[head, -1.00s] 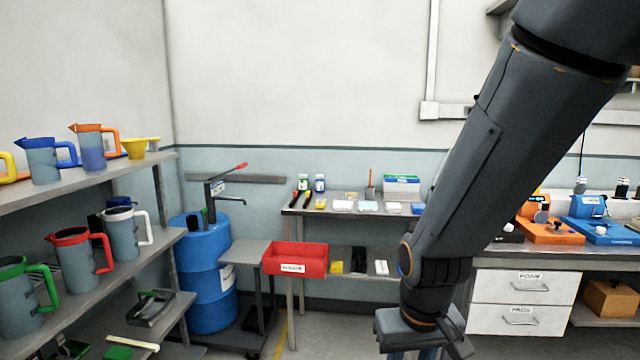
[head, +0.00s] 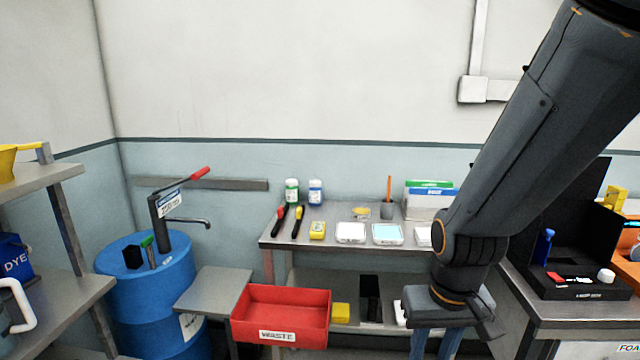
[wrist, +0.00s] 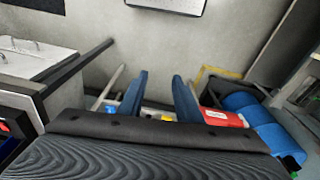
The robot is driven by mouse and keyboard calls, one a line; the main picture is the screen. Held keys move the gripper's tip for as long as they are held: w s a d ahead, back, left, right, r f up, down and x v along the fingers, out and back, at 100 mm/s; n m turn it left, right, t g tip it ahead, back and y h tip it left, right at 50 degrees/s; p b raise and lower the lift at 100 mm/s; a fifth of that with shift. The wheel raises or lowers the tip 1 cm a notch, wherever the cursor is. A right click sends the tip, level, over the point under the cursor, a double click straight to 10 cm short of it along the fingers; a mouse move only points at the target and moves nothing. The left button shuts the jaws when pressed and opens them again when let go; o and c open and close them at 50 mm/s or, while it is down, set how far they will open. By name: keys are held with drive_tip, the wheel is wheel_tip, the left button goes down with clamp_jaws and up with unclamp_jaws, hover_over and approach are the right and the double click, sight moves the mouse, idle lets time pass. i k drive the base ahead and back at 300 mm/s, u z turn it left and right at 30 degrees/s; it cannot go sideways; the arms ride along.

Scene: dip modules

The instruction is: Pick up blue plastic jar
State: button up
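A small white jar with a blue label (head: 316,192) stands upright at the back left of the grey bench. It looks like the blue plastic jar. A similar jar with a green label (head: 292,191) stands just left of it. My gripper (head: 435,345) hangs low at the right front of the bench, well apart from the jar. Its two blue fingers are spread and empty in the wrist view (wrist: 159,76). I cannot make out the jar in the wrist view.
A red waste bin (head: 281,316) sits at the bench's front left. A blue drum (head: 150,295) with a lever pump stands further left. A black case (head: 580,260) is at right.

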sight(315, 190)
drive_tip(key=u, duration=0.1)
drive_tip(key=i, duration=1.85)
drive_tip(key=u, duration=0.05)
